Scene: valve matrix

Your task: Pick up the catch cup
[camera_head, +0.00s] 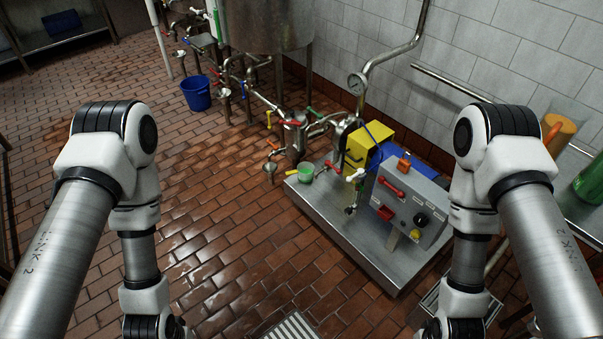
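A small cup with a green inside and a yellow handle (305,173), which looks like the catch cup, sits at the back left corner of the metal platform (348,240). It appears upright. It is small in the picture, so I cannot tell whether it holds anything. Both my arms reach down past the bottom edge of the view, one on each side. Neither gripper shows, and both arms are well apart from the cup.
Pipes with coloured valve handles (293,123) stand just behind the cup. A yellow pump block (367,145) and a grey control box (408,205) stand on the platform to its right. A blue bucket (196,94) stands farther back. The brick floor at left is clear.

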